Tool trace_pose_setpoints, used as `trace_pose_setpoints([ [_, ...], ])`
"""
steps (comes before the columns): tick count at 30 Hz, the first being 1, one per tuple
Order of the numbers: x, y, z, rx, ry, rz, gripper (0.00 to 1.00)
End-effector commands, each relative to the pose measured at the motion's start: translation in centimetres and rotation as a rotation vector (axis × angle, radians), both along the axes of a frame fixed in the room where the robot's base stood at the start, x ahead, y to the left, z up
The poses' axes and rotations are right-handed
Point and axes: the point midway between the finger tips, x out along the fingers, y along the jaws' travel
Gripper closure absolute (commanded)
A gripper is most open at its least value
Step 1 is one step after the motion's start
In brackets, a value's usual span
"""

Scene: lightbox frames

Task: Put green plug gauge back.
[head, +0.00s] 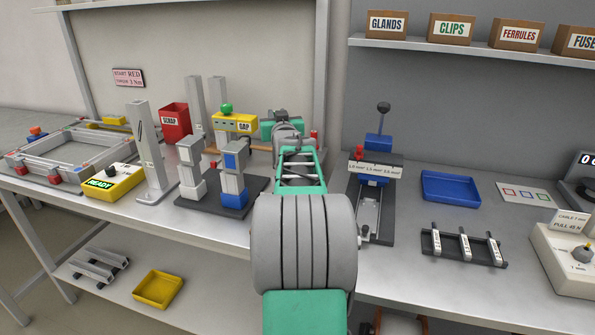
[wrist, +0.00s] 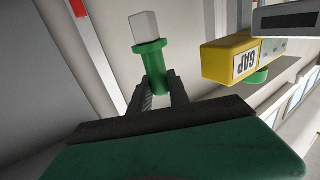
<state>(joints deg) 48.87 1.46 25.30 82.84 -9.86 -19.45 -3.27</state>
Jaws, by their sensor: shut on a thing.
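The green plug gauge (wrist: 152,62) shows in the wrist view as a green flanged handle with a pale grey square-sided end pointing away from my gripper. My gripper (wrist: 160,88) is shut on its green handle, with a dark finger on each side. In the head view my own arm covers the held gauge and fingertips. The yellow GAP block (head: 234,122) carries a green knob on top and stands left of my arm. The block also shows inverted in the wrist view (wrist: 228,60), to the right of the held gauge and apart from it.
Grey clamp posts with a blue part (head: 234,175) stand left of my arm. A red SCRAP bin (head: 175,123), a grey upright stand (head: 150,160) and a yellow READY box (head: 112,184) are farther left. A blue tray (head: 450,187) and slotted rack (head: 463,246) lie right.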

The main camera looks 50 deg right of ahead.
Motion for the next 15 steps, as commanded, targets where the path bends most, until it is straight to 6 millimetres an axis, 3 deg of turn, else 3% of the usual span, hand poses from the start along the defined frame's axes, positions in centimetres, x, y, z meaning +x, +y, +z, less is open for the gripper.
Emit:
trace_pose_setpoints([
  [2, 0.2, -0.7, -0.5, 0.001, 0.002, -0.006, 1.0],
  [13, -0.4, -9.3, -4.2, 0.001, 0.003, -0.007, 1.0],
  [15, -0.4, -10.3, -5.8, 0.005, 0.004, -0.005, 1.0],
])
